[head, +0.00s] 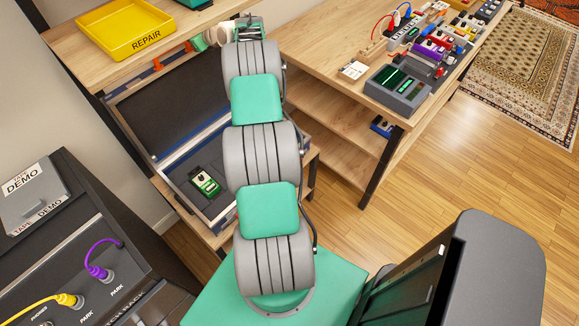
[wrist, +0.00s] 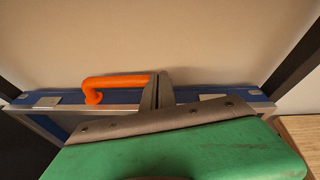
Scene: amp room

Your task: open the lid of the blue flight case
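The blue flight case (head: 213,211) stands on a low wooden shelf in the head view, left of my arm. Its lid (head: 170,112) is raised and leans back, showing a dark lining. A green pedal (head: 204,182) lies inside the case. In the wrist view, a blue metal-edged side (wrist: 215,97) of the case carries an orange handle (wrist: 118,81). My gripper (wrist: 159,88) has its fingers close together at the handle's right end, with no handle visible between them. Whether they touch it is unclear. My arm hides part of the case in the head view.
A wooden shelf with a yellow REPAIR tray (head: 127,27) is above the case. A wooden bench (head: 325,38) with pedals and a grey meter (head: 398,90) stands right. A dark rack (head: 75,245) with cables is at left. The wood floor (head: 440,180) is open at right.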

